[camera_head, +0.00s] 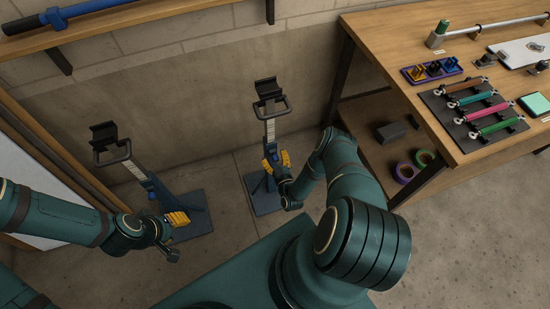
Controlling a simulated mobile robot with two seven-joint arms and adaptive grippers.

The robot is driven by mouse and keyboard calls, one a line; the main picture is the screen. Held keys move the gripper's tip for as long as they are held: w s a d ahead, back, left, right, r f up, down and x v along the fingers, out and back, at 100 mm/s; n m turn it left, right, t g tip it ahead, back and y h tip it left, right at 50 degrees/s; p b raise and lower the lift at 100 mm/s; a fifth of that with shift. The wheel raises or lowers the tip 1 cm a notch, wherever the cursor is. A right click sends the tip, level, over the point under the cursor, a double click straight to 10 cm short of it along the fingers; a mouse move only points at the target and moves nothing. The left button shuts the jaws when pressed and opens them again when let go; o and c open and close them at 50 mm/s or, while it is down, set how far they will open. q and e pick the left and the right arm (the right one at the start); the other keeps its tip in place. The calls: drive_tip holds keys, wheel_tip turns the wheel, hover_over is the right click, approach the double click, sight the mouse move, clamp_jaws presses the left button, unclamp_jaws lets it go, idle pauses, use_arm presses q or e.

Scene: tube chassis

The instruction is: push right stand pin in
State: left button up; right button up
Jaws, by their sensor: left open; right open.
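The right stand (270,130) stands upright on the floor near the wall. It has a black cradle on top, a grey loop handle, a pale marked post, a blue sleeve and a dark blue base plate. My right gripper (276,160), with yellow fingers, is open in front of its blue sleeve; I cannot tell whether it touches. The right stand's pin is not clearly visible, and the gripper covers that area. The similar left stand (136,172) stands to the left. My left gripper (178,218) is open low in front of its base.
A wooden workbench (405,55) at the right holds a rack of coloured tubes (473,107) and other tools. Purple (403,172) and green (425,159) tape rolls lie on its lower shelf. Floor between the stands is clear.

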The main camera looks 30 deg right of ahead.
sight(275, 157)
wheel_tip(275, 157, up, 10)
drive_tip(key=shift+r, duration=0.1)
idle(0.6)
idle(0.4)
drive_tip(key=s+a+m+g+y, duration=0.1)
drive_tip(key=s+a+g+y, duration=0.2)
drive_tip(key=a+g+y, duration=0.45)
drive_tip(key=s+a+r+m+g, duration=0.2)
drive_tip(key=s+a+r+g, duration=0.3)
drive_tip(key=s, duration=0.3)
drive_tip(key=s+a+r+m+g, duration=0.1)
drive_tip(key=s+a+r+g, duration=0.1)
drive_tip(key=s+a+g, duration=0.35)
drive_tip(key=w+a+r+n+t, duration=0.1)
drive_tip(key=w+a+r+t, duration=0.1)
drive_tip(key=r, duration=0.3)
drive_tip(key=shift+w+a+r+n+y, duration=0.15)
drive_tip(key=shift+a+r+n+y, duration=0.2)
drive_tip(key=shift+a, duration=0.3)
